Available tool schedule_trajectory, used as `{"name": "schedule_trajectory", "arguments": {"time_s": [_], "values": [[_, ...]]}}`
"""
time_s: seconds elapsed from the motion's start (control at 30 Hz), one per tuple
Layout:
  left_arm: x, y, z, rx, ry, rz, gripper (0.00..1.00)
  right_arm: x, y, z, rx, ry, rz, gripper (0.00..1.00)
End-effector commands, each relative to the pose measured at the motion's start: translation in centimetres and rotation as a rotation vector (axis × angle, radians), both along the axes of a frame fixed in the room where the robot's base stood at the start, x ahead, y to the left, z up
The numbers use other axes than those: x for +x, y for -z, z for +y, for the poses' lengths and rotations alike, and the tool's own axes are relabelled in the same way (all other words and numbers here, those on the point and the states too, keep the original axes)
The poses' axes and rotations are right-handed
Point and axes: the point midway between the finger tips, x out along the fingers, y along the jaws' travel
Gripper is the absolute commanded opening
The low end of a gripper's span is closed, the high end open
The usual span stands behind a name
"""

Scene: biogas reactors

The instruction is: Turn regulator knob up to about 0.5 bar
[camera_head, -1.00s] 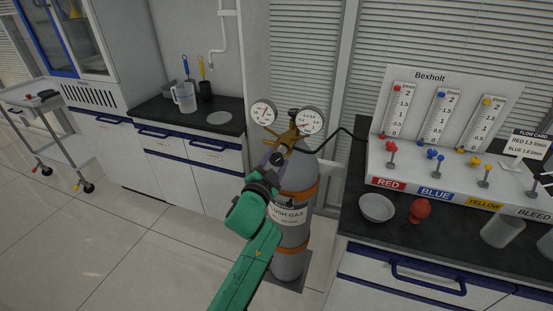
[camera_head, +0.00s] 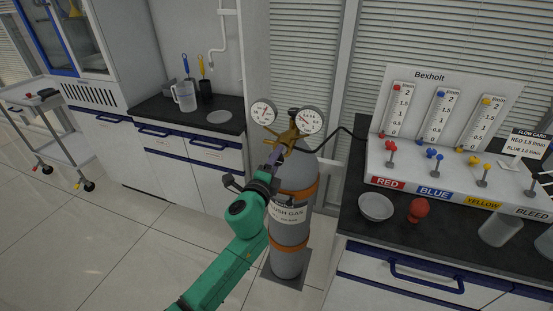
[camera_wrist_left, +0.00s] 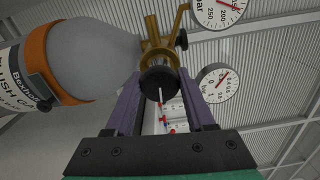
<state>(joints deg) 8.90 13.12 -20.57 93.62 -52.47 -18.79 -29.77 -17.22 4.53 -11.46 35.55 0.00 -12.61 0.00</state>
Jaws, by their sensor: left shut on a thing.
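The grey gas cylinder (camera_head: 292,230) with orange bands stands upright, with a brass regulator (camera_head: 290,138) on top. The regulator's black knob (camera_wrist_left: 160,83) faces the left wrist camera. My left gripper (camera_head: 275,155) reaches it from below. Its two purple fingers (camera_wrist_left: 161,92) are shut on the knob, one on each side. A small gauge (camera_wrist_left: 217,82) sits right of the knob, with a red needle; its exact reading is too small to tell. The high-pressure gauge (camera_wrist_left: 218,10) is partly cut off at the top. My right gripper is not in view.
A black hose runs from the regulator to the right bench, which holds the flowmeter panel (camera_head: 430,115), a bowl (camera_head: 375,207) and a red bulb (camera_head: 419,210). A left counter (camera_head: 150,112) holds a jug (camera_head: 185,97). A cart stands far left. The floor left of the cylinder is clear.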

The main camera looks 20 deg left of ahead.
Motion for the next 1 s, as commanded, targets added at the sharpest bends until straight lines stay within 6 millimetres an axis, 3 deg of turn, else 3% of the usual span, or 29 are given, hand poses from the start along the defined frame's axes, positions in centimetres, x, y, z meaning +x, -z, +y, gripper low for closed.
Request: {"name": "schedule_trajectory", "arguments": {"time_s": [0.6, 1.0], "values": [[0.0, -0.1, 0.0, 0.554, 0.0, -0.035, 0.0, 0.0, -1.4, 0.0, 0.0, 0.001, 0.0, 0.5], [0.0, 0.0, 0.0, 0.737, 0.0, -0.046, 0.0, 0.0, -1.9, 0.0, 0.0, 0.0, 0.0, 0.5]]}}
